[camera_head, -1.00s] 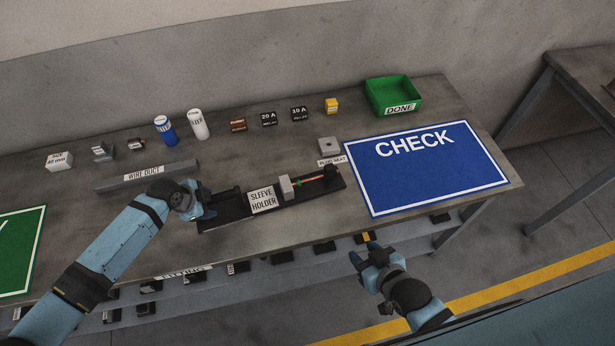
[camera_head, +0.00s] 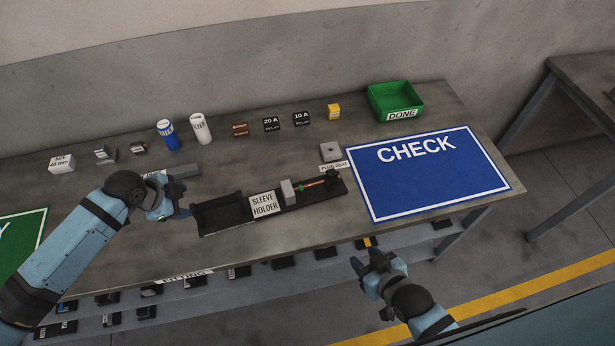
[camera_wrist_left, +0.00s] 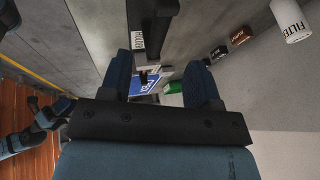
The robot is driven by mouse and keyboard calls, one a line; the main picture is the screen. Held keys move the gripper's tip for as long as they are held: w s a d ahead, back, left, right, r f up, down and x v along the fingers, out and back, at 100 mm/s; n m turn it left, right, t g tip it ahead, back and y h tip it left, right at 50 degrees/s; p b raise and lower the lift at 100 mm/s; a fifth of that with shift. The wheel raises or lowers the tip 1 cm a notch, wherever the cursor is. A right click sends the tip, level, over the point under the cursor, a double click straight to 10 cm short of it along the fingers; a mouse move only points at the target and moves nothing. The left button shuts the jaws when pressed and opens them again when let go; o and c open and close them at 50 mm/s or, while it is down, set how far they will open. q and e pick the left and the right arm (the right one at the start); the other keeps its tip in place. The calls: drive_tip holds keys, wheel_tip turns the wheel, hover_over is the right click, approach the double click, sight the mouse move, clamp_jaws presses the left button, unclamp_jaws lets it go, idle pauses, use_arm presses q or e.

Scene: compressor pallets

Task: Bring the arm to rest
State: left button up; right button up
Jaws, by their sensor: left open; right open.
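My left gripper (camera_head: 172,203) is open and empty. It hovers over the table just left of the black sleeve holder (camera_head: 222,216), apart from it as far as I can tell. In the left wrist view its two fingers (camera_wrist_left: 163,80) stand apart with nothing between them. My right gripper (camera_head: 369,262) is open and empty, in front of the table's front edge, below the blue CHECK mat (camera_head: 430,185).
A wire duct (camera_head: 182,170) lies behind my left gripper. Blue (camera_head: 168,135) and white (camera_head: 200,128) cylinders, relays and a green DONE bin (camera_head: 394,101) stand along the back.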

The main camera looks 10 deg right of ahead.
use_arm(q)
drive_tip(key=s+d+f+n+t+h, duration=0.2)
drive_tip(key=s+d+f+n+t, duration=0.15)
drive_tip(key=s+d+n, duration=0.35)
drive_tip(key=s+a+f+n+t+y, duration=0.1)
drive_tip(key=s+a+n+t, duration=0.1)
drive_tip(key=s, duration=0.5)
drive_tip(key=s+a+f+n+t+y, duration=0.2)
drive_tip(key=s+a+n, duration=0.3)
drive_tip(key=s, duration=0.3)
drive_tip(key=shift+a+f+n, duration=0.15)
drive_tip(key=shift+a+n, duration=0.15)
drive_tip(key=shift+w, duration=0.1)
